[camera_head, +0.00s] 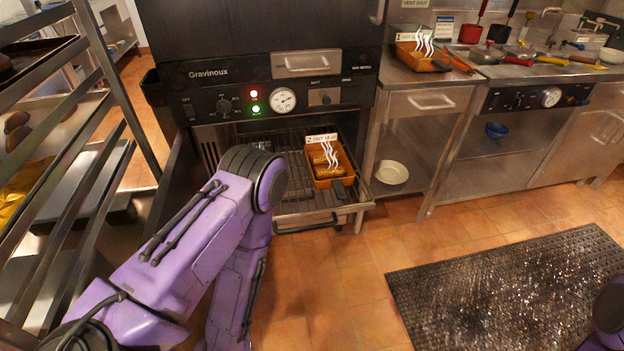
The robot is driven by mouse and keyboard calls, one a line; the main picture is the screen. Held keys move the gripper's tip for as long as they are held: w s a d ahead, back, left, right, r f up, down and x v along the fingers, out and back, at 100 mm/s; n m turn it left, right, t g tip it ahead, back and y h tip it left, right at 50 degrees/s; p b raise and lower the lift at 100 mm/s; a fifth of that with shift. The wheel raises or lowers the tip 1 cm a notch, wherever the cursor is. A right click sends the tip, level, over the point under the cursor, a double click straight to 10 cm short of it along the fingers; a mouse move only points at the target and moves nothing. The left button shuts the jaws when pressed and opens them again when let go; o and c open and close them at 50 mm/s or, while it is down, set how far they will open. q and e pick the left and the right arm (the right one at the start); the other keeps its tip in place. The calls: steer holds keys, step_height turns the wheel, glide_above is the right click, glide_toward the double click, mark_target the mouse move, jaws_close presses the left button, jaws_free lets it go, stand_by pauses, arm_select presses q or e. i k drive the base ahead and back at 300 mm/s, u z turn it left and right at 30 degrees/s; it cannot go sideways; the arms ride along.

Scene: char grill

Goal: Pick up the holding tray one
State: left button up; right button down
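One orange tray (322,183) with steaming food sits on a pulled-out wire rack under the Gravinoux unit. Its tag starts with a 2. Another orange tray (407,58) with steam above it stands on the steel counter at the upper right, and its tag appears to start with a 1. Both trays have a dark handle. My purple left arm crosses the lower left, with its elbow in front of the rack's left part. My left gripper is not visible. Only a small piece of my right arm shows at the lower right edge, and its gripper is out of view.
The extended wire rack (297,208) juts over the tiled floor. A metal shelf rack (118,95) stands close on the left. A black mat (500,290) lies at the lower right. Pans and utensils crowd the right counter. A white bowl (391,172) sits on the shelf below.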

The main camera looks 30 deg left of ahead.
mark_target(404, 43)
steer(key=z, duration=0.7)
steer(key=i, duration=1.35)
steer(key=u, duration=0.6)
